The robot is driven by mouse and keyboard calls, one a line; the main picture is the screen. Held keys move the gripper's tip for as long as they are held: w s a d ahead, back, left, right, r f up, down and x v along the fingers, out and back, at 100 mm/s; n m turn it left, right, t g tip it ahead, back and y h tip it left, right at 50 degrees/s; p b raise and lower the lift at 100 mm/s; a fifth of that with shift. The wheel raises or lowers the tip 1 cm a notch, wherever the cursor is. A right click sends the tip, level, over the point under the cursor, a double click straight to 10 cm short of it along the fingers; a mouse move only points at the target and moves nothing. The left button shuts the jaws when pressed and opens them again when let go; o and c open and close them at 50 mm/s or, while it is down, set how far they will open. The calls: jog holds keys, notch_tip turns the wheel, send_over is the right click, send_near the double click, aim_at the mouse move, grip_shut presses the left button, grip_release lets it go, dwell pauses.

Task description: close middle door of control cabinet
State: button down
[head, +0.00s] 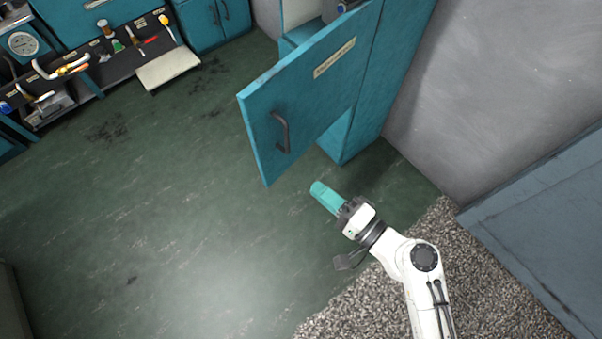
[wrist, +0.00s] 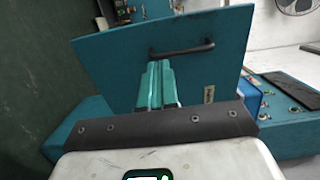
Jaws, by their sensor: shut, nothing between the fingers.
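The teal control cabinet (head: 366,110) stands at the upper middle in the head view. Its teal door (head: 310,95) is swung open, with a dark bar handle (head: 283,132) and a label plate on its face. The door (wrist: 190,50) also fills the middle of the wrist view, with its handle (wrist: 182,49) near the top. My gripper (head: 318,188) is shut and empty, with teal fingers. In the head view it appears below and right of the door's lower corner. In the wrist view the fingers (wrist: 155,70) point toward the door near the handle; contact cannot be told.
A workbench (head: 95,85) with small tools and gauges is at the upper left. A grey wall (head: 480,90) and a blue-grey panel (head: 545,220) are at the right. Green floor (head: 150,200) left of the door is clear. A gravelly patch (head: 440,290) lies under my arm.

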aim_at(266, 148)
jog(key=p+x, duration=0.1)
jog(key=x, duration=1.2)
jog(key=shift+w+a+p, duration=0.15)
jog(key=shift+a+p, duration=0.2)
